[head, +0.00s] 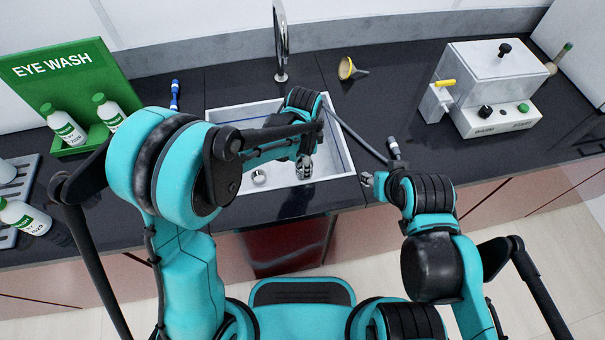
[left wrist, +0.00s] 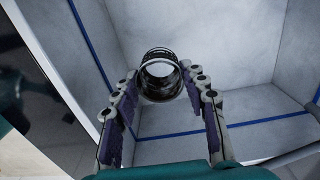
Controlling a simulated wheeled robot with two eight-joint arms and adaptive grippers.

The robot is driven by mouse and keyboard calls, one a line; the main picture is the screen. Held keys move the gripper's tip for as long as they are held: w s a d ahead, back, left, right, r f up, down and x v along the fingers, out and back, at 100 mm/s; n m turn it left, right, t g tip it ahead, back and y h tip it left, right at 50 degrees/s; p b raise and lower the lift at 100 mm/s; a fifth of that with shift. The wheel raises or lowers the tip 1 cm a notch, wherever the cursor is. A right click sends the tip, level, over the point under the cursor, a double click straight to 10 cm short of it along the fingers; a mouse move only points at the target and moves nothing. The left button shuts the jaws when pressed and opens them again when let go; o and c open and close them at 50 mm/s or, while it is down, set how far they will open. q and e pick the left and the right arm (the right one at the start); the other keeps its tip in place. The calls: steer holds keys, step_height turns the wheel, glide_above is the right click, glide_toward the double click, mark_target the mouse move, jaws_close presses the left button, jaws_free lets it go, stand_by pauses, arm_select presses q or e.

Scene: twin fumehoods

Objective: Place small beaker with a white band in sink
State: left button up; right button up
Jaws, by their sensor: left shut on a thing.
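The small glass beaker (left wrist: 160,88) is between the fingertips of my left gripper in the left wrist view, with a pale ring around it; its dark, see-through body makes the band hard to make out. My left gripper (head: 304,168) is shut on it and is over the white sink (head: 335,163), inside its outline. The sink's pale walls and blue line fill the left wrist view (left wrist: 235,55). In the head view the beaker is too small to tell apart from the gripper. My right gripper (head: 370,183) is by the sink's front right corner, its fingers too small to read.
A tall faucet (head: 281,45) stands behind the sink. A round metal drain-like piece (head: 259,177) shows on the sink floor. A green eye wash stand (head: 75,85) is left, a yellow funnel (head: 348,68) behind right, and a white box-shaped device (head: 490,85) far right.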

arm_select(q)
step_height(320, 180, down, 6)
steer(key=shift+f+b, duration=0.1)
steer(key=shift+b, duration=0.95)
arm_select(e)
step_height(320, 180, down, 3)
steer(key=shift+r, duration=0.3)
steer(key=shift+f, duration=0.2)
arm_select(q)
steer(key=o, duration=1.2)
steer(key=shift+c, duration=0.2)
arm_select(e)
steer(key=shift+r, duration=0.1)
